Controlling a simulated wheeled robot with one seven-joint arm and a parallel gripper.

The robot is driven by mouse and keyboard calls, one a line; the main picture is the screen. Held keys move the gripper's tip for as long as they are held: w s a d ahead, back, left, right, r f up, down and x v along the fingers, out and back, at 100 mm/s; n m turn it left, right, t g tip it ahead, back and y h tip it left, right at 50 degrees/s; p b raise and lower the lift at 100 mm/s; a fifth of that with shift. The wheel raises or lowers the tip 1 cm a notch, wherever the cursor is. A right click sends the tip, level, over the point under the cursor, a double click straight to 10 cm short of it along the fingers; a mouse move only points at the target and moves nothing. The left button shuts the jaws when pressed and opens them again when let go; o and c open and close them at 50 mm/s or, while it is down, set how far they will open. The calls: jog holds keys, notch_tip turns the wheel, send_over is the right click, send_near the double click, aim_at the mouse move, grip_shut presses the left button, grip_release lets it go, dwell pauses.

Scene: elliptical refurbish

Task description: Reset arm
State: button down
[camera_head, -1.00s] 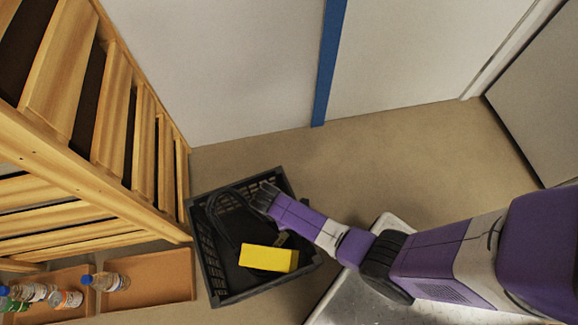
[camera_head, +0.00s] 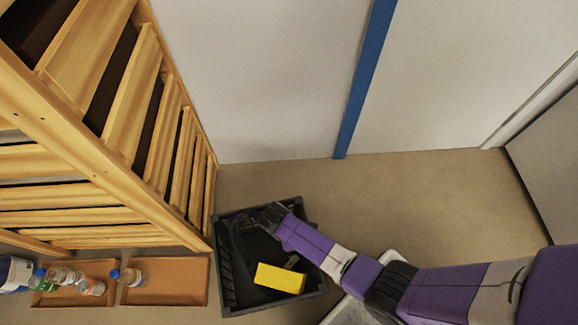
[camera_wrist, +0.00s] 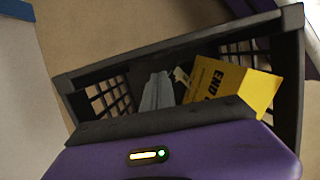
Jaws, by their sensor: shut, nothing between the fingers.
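My purple arm reaches in from the right in the head view. My gripper (camera_head: 272,213) is over the dark crate (camera_head: 228,309), near its back rim. It is shut and holds nothing. In the wrist view the grey fingers (camera_wrist: 157,92) show close together above the crate's inside, with the crate's rim (camera_wrist: 170,48) beyond them. A yellow box (camera_head: 280,278) lies in the crate, apart from the gripper. The box also shows in the wrist view (camera_wrist: 235,85), with dark lettering on it.
A wooden slatted rack (camera_head: 110,190) stands at the left. Orange-brown trays (camera_head: 175,283) with several bottles (camera_head: 90,287) are at its foot. A white wall with a blue strip (camera_head: 365,80) is behind. Brown floor (camera_head: 430,195) is clear behind the arm.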

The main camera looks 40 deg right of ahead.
jog(key=w+a+r+m+t+y, duration=0.1)
jog(key=w+r+m+t, duration=0.15)
jog(key=w, duration=0.25)
jog(key=w+a+r+m+t, duration=0.1)
jog(key=w+a+r+t, duration=0.15)
jog(key=w, duration=0.35)
notch_tip(320, 180, up, 8)
jog(key=f+m+t+y, duration=0.1)
jog(key=m+t, duration=0.1)
jog(key=t, duration=0.3)
jog(key=s+d+r+m+t+p, duration=0.1)
jog(key=s+r+m+t, duration=0.2)
jog(key=s+r, duration=1.2)
jog(key=s+d+r+m+t, duration=0.1)
jog(key=s+r+m+t, duration=0.2)
jog(key=s+r, duration=1.25)
jog(key=w+r+p, duration=0.2)
jog(key=r+p, duration=0.7)
jog(key=r, duration=0.1)
jog(key=w+r+p, duration=0.2)
jog(key=r+p, duration=0.7)
jog(key=r, duration=0.2)
jog(key=shift+d+r+p, duration=0.2)
jog(key=shift+r+p, duration=0.1)
jog(key=shift+p, duration=0.1)
jog(key=shift+w, duration=0.1)
